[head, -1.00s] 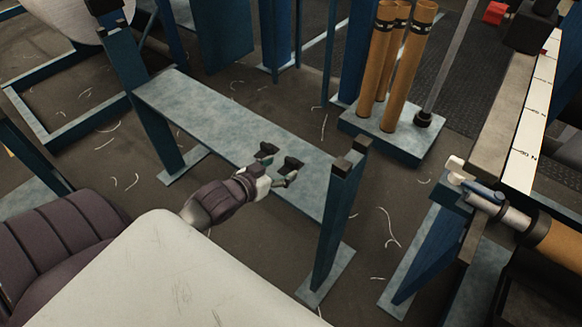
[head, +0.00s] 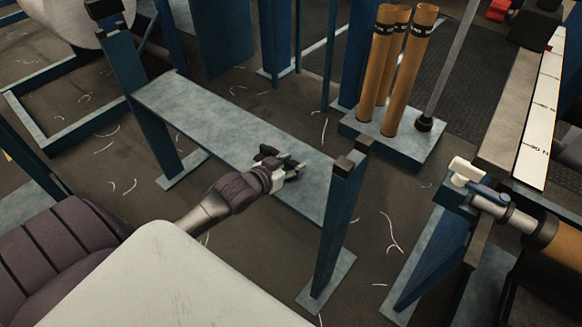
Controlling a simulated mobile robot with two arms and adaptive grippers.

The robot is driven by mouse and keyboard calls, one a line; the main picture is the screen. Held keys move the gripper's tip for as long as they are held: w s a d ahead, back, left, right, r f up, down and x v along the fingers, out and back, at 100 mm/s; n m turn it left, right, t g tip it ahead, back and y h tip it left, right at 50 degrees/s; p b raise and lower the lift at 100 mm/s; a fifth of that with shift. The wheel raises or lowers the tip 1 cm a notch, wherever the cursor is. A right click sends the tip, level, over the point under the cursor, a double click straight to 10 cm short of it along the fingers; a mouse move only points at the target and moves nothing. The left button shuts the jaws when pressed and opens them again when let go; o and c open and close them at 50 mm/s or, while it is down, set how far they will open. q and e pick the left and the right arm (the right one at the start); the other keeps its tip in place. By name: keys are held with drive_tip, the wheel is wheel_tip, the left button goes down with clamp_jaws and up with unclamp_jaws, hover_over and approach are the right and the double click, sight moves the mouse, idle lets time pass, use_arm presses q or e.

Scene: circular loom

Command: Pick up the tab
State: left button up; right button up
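My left gripper (head: 284,163) is over the right part of the long grey-blue plate (head: 190,105), seen from above. Its dark fingers are small and overlap here, so I cannot tell whether they are open or shut. I see nothing held in it. I cannot tell for sure which thing is the tab. A small white block (head: 464,169) sits at the end of a blue bracket on the right, apart from the gripper. My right gripper is not in view.
A blue upright post (head: 338,225) stands right of the gripper. Brown tubes (head: 408,70) stand on a grey-blue base (head: 420,148) behind. A brown roll (head: 560,250) on a metal shaft is at the right edge. White strands lie on the floor.

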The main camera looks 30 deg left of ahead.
sight(291, 162)
use_arm(q)
drive_tip(key=shift+c, duration=1.3)
drive_tip(key=shift+r, duration=0.1)
drive_tip(key=shift+r, duration=0.25)
wheel_tip(291, 162, up, 4)
drive_tip(key=shift+f+p, duration=0.1)
drive_tip(key=shift+p, duration=0.9)
drive_tip(key=w+d+r+p, duration=0.1)
drive_tip(key=d+r+p, duration=0.1)
drive_tip(key=d+r, duration=0.4)
drive_tip(key=d, duration=0.5)
drive_tip(key=shift+w+d+r+p, duration=0.25)
drive_tip(key=shift+w+p, duration=0.15)
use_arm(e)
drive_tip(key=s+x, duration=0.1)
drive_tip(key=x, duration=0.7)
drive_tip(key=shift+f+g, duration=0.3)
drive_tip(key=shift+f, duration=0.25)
use_arm(q)
drive_tip(key=shift+o, duration=0.5)
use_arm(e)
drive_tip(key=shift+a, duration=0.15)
